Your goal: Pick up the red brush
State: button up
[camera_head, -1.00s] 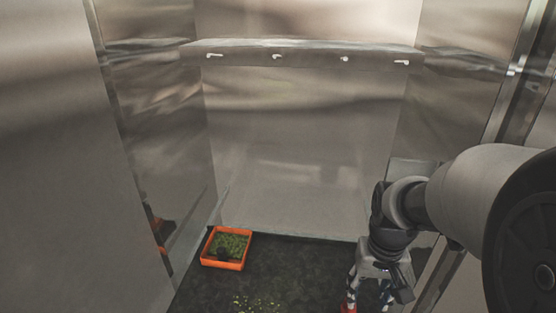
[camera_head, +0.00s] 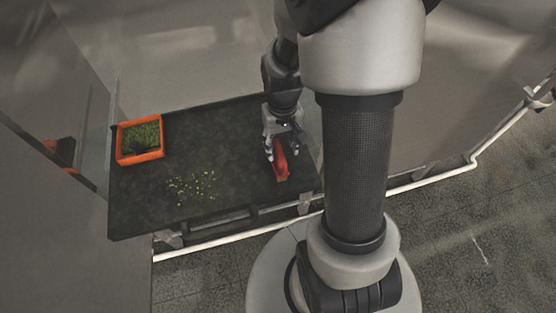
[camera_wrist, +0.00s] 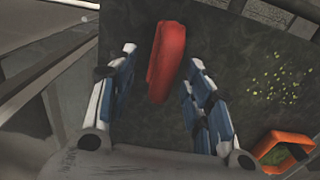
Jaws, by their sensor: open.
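The red brush (camera_head: 281,162) lies on the dark table (camera_head: 215,140) near its right end. In the wrist view the red brush (camera_wrist: 166,60) shows as a long red shape between my two fingers, at and beyond their tips, with its bristles not visible. My gripper (camera_head: 282,152) is over the brush, pointing down, and partly covers it in the head view. In the wrist view my gripper (camera_wrist: 163,58) is open, with a finger on each side of the brush and a gap to each. I cannot tell its exact height above the table.
An orange tray (camera_head: 140,155) with green granules stands at the table's left end. Scattered yellow-green bits (camera_head: 192,186) lie mid-table. Metal walls enclose the back and left. A white rail (camera_head: 235,237) runs along the floor in front.

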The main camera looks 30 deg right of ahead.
aim_at(278, 149)
jog(key=f, duration=0.1)
jog(key=f+b, duration=0.1)
jog(key=f, duration=0.3)
jog(key=shift+w+a+f+b, duration=0.15)
jog(key=shift+w+a+b, duration=0.15)
jog(key=shift+w, duration=0.1)
grip_shut()
